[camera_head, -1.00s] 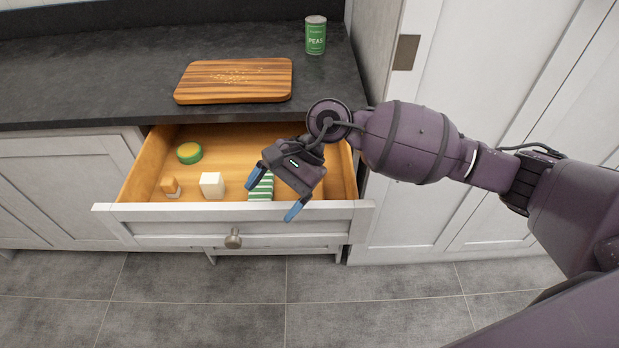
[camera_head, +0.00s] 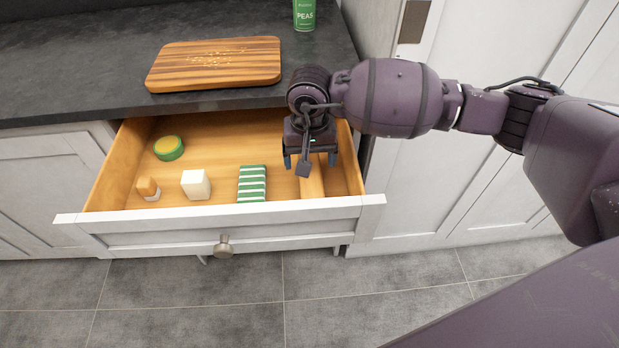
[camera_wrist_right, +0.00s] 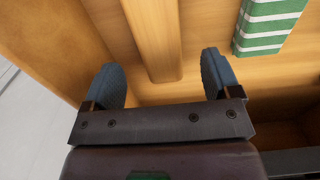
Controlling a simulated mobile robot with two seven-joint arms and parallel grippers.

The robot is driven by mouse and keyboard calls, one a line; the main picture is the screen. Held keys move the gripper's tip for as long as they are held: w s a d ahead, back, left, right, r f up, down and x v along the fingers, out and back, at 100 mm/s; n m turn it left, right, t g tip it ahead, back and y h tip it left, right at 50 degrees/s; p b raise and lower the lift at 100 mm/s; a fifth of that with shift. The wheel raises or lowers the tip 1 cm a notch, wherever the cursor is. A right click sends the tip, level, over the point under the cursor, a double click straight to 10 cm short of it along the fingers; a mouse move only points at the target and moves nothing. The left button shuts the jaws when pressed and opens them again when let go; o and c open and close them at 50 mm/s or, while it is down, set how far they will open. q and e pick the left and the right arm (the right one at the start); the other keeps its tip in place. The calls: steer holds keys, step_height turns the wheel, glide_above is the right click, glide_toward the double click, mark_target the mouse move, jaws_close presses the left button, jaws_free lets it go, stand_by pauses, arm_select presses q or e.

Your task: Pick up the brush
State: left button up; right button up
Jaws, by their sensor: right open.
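A long light-wood bar (camera_head: 313,182) lies in the right part of the open drawer (camera_head: 165,215), running front to back. It looks like a brush handle, but no bristles show, so I cannot tell for sure that it is the brush. My right gripper (camera_head: 310,162) is over it, pointing down, open and empty. In the right wrist view the bar (camera_wrist_right: 150,40) lines up with the gap between the two blue fingertips (camera_wrist_right: 162,78). Its end is rounded. The gripper and wrist hide part of it in the head view. My left gripper is not in view.
A green-and-white striped cloth or block (camera_head: 252,184) lies just left of the bar. A white block (camera_head: 196,185), a small orange-and-white item (camera_head: 148,188) and a green-yellow round piece (camera_head: 169,148) lie farther left. The counter holds a cutting board (camera_head: 215,64) and a peas can (camera_head: 304,14).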

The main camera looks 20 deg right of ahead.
mark_target(311, 180)
step_height(311, 180, down, 6)
steer(key=shift+r+b, duration=0.1)
steer(key=shift+b, duration=0.35)
steer(key=shift+r, duration=0.1)
steer(key=shift+c, duration=0.5)
steer(key=c, duration=0.9)
